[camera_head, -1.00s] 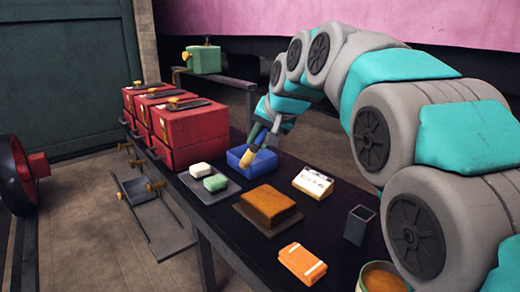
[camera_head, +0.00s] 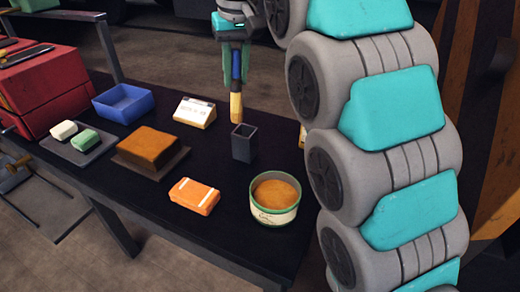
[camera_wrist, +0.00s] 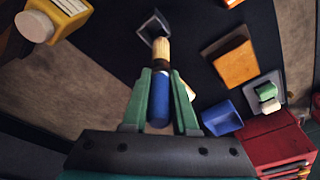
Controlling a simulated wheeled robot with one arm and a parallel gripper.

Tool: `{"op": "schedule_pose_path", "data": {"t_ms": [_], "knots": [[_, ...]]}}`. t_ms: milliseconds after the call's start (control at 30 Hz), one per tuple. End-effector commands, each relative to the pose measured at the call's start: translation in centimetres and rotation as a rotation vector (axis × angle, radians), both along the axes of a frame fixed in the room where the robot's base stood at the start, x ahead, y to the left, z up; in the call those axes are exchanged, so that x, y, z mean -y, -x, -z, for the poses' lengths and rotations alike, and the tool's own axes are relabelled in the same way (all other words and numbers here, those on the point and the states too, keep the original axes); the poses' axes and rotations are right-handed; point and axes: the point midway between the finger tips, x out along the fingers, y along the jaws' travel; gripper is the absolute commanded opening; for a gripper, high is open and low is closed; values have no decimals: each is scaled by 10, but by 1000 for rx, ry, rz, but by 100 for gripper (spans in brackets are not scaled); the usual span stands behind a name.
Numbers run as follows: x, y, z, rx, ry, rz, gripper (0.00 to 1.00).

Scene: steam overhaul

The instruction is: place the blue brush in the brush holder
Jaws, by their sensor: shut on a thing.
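My gripper (camera_head: 236,65) is shut on the blue brush (camera_head: 236,88), which hangs upright with its tan bristle end down. In the wrist view, the green fingers of my gripper (camera_wrist: 160,98) flank the blue handle of the brush (camera_wrist: 160,108). The brush holder (camera_head: 243,143) is a dark, open-topped square cup on the black table. The bristle end appears just above or behind the holder's rim in the head view. In the wrist view the holder (camera_wrist: 152,26) lies just past the bristle tip. The exact gap between them is unclear.
A round tin (camera_head: 275,198), an orange packet (camera_head: 194,195), a white-and-yellow box (camera_head: 195,111) and a brown block (camera_head: 150,148) stand near the holder. A blue bin (camera_head: 124,103) and red cases (camera_head: 50,90) are farther left. A yellow-labelled bottle (camera_wrist: 52,20) shows in the wrist view.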

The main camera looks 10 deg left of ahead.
Motion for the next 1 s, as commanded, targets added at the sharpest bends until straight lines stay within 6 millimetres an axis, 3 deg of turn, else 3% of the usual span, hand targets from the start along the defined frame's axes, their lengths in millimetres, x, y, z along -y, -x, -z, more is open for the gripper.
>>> {"op": "schedule_pose_path", "data": {"t_ms": [167,400,1000], "knots": [[9,3,3,-6,30,-8,0],[9,3,31,-6,31,-8,0],[9,4,70,-9,32,-8,0]]}}
